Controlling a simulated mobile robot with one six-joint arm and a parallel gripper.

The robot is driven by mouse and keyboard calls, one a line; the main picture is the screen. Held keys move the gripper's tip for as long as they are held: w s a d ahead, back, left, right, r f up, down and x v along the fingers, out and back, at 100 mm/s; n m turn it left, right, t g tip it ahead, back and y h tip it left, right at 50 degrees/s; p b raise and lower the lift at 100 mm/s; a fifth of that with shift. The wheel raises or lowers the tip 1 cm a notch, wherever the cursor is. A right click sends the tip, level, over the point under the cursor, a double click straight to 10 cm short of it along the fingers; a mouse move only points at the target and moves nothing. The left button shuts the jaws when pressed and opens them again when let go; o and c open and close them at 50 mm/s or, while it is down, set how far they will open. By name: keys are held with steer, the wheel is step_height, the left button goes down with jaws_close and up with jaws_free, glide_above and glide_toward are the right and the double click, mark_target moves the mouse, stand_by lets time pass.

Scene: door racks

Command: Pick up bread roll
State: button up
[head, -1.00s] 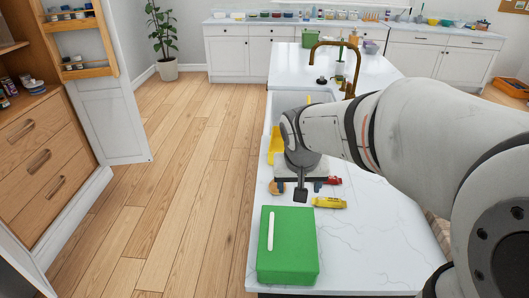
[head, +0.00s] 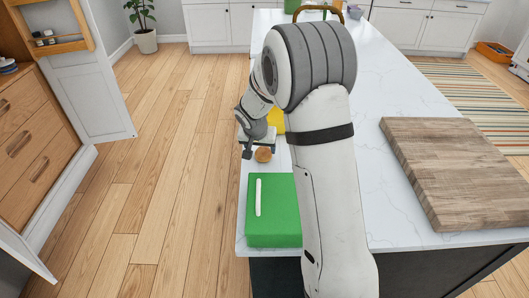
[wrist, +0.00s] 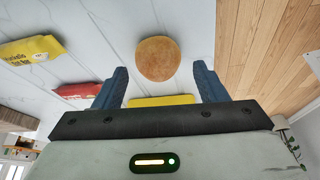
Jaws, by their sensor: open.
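The bread roll (head: 263,155) is small, round and brown. It lies on the white countertop near its left edge, just behind the green box. In the wrist view the roll (wrist: 158,59) is whole and unobstructed, ahead of the fingertips and between their lines. My gripper (wrist: 160,85) is open and empty, with its two blue fingers spread apart. In the head view my gripper (head: 262,148) is beside the roll at the counter's left edge, partly hidden by my arm. I cannot tell the height gap between fingers and roll.
A green box (head: 275,212) with a white strip stands in front of the roll. A yellow packet (wrist: 32,50) and a red packet (wrist: 78,90) lie left in the wrist view. A yellow item (wrist: 160,100) shows behind the fingers. A wooden board (head: 460,170) lies at right.

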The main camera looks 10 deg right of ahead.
mark_target(262, 152)
steer(key=p+x, duration=0.1)
steer(key=x, duration=0.3)
steer(key=shift+d, duration=0.15)
steer(key=shift+s, duration=0.1)
steer(key=c, duration=0.8)
